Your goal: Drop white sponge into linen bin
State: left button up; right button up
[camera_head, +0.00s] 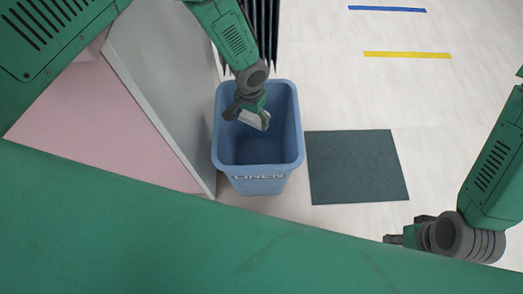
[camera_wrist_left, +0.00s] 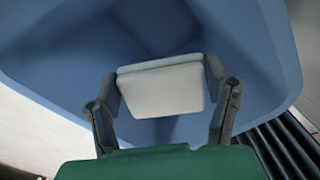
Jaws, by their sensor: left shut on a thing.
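The white sponge (camera_wrist_left: 160,88) is held between the two fingers of my left gripper (camera_wrist_left: 162,92) in the left wrist view. In the head view my left gripper (camera_head: 248,113) is shut on the sponge (camera_head: 256,121), over the opening of the blue linen bin (camera_head: 222,138). The bin bears the word LINEN on its front. The bin's blue inner walls (camera_wrist_left: 255,60) surround the sponge in the left wrist view. How deep the sponge sits relative to the rim is hard to tell. My right gripper (camera_head: 392,239) is at the lower right, away from the bin; its fingers are too small to read.
A dark green mat (camera_head: 357,167) lies right of the bin. A grey panel (camera_head: 160,90) and a pink surface (camera_head: 100,130) stand close on its left. Black slats (camera_head: 263,30) are behind the bin. Blue tape (camera_head: 387,9) and yellow tape (camera_head: 407,55) mark open floor.

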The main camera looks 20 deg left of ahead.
pick_arm(q)
jog(key=o, duration=1.3)
jog(key=shift+a, duration=0.6)
jog(key=shift+r, duration=0.2)
jog(key=r, duration=0.6)
jog(key=shift+w+d+r, duration=0.1)
jog(key=shift+d+r, duration=0.1)
jog(key=shift+d, duration=0.15)
jog(key=r, duration=0.5)
jog(key=shift+a, duration=0.35)
pick_arm(e)
jog(key=shift+a+r, duration=0.15)
jog(key=shift+a, duration=0.15)
pick_arm(q)
jog(key=shift+d, duration=0.15)
pick_arm(e)
jog(key=shift+d, duration=0.15)
